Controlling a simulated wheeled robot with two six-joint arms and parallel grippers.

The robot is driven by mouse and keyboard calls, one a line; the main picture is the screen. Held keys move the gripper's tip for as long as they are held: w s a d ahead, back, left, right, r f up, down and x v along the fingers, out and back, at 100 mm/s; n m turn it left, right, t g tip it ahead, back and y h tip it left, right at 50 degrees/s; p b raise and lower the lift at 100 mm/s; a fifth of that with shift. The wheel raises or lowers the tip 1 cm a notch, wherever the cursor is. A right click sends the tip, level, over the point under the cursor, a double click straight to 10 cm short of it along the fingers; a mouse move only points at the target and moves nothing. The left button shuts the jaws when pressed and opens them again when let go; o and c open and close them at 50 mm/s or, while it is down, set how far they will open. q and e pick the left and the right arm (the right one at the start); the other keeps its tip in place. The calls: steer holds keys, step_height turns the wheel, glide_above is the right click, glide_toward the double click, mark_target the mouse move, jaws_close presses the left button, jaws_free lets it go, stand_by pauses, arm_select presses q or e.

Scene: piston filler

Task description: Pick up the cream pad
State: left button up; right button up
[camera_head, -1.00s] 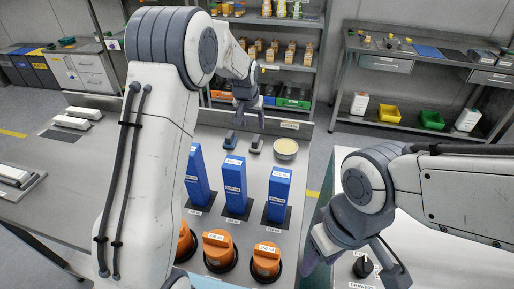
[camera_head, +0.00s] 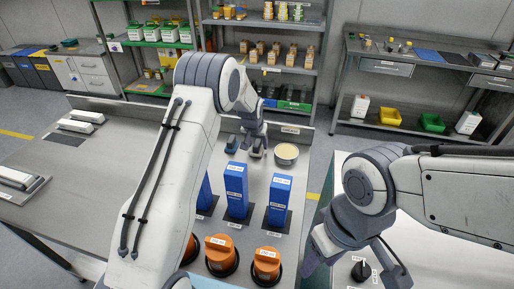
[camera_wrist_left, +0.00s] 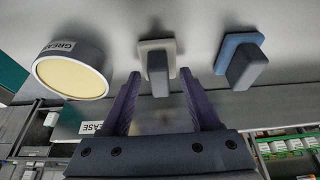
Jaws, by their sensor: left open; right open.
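The cream pad (camera_wrist_left: 158,47) has a pale cream base and a grey block handle. In the left wrist view its handle lies between the tips of my left gripper (camera_wrist_left: 160,76), which is open; I cannot tell whether the fingers touch it. In the head view my left gripper (camera_head: 255,148) is over the pad and hides most of it. A similar pad with a blue base (camera_wrist_left: 240,57) is beside it and also shows in the head view (camera_head: 231,144). My right gripper (camera_head: 318,250) is at the lower right, away from the pads.
A round grease tin (camera_head: 287,154) stands right of the cream pad, close to my left gripper. Several tall blue blocks (camera_head: 236,190) and orange-topped parts (camera_head: 221,250) stand nearer on the bench. The bench's left part (camera_head: 100,180) is mostly clear.

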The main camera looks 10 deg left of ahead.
mark_target(259, 140)
arm_select(q)
jaws_close()
steer(key=shift+r, duration=0.15)
step_height(259, 140, up, 4)
steer(key=shift+s+d+r+b, duration=0.1)
steer(key=shift+b, duration=0.65)
steer(key=s+d+r+b, duration=0.2)
steer(key=s+d+r, duration=0.3)
steer(key=s, duration=0.5)
steer(key=shift+d+r, duration=0.3)
steer(key=shift+r, duration=0.5)
